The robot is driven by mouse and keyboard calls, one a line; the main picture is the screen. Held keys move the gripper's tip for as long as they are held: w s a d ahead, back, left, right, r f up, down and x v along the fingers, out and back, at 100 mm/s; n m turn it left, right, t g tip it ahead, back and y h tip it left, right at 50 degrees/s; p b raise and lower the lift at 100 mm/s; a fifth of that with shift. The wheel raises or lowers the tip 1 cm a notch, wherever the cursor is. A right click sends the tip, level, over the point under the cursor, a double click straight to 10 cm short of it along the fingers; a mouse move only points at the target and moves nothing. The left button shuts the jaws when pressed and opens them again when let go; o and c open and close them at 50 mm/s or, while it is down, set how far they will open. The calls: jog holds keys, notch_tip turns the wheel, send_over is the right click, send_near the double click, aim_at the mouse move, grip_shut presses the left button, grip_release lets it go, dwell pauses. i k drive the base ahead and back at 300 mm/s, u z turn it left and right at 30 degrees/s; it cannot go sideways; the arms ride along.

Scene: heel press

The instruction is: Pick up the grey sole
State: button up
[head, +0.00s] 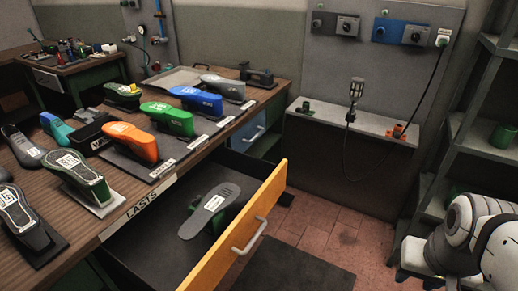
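A grey sole (223,197) sits in the open drawer, tilted up to the right, with a white label on it. Something green (220,219) shows beneath it. The drawer (252,231) has an orange-yellow front with a metal handle and is pulled out from the bench. Another grey shoe-shaped piece (222,86) stands at the far end of the bench top. White links of my own arm show at the lower right, well apart from the drawer. I cannot make out my gripper's fingers.
The wooden bench (75,148) carries several coloured lasts, including an orange one (132,139), a green one (168,117) and a blue one (196,97). A shelf rack (470,120) stands at the right. The tiled floor (318,222) between drawer and rack is open.

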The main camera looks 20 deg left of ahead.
aim_at(221, 197)
jog(key=u, duration=0.7)
jog(key=i, duration=1)
jog(key=u, duration=0.9)
jog(key=k, duration=0.75)
jog(key=u, duration=0.1)
jog(key=i, duration=0.9)
jog(key=z, duration=0.1)
